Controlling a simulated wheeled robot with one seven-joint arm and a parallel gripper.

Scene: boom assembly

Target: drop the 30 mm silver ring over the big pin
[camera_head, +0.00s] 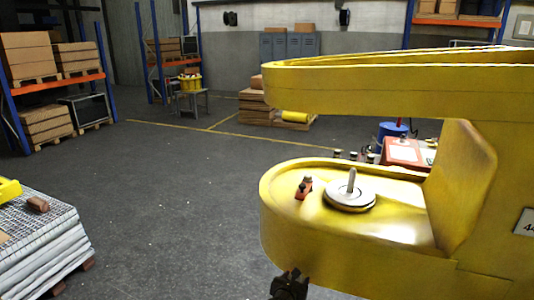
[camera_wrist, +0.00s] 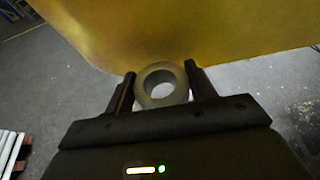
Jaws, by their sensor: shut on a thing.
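The big pin (camera_head: 351,180) stands upright on the lower plate of the yellow boom (camera_head: 400,232), with silver discs or rings (camera_head: 347,197) around its base. My gripper (camera_head: 290,284) is in front of and below the lower plate's near edge, at the bottom of the head view. In the wrist view my gripper (camera_wrist: 161,88) is shut on the silver ring (camera_wrist: 143,85), with a finger on each side and the ring's hole clear. The ring is hidden in the head view. The yellow boom fills the top of the wrist view.
The boom's upper plate (camera_head: 360,90) overhangs the pin, leaving a gap open to the left. A small red and black part (camera_head: 304,188) sits left of the pin. A red box (camera_head: 408,152) stands behind. A grated table (camera_head: 40,235) is at left; the floor between is clear.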

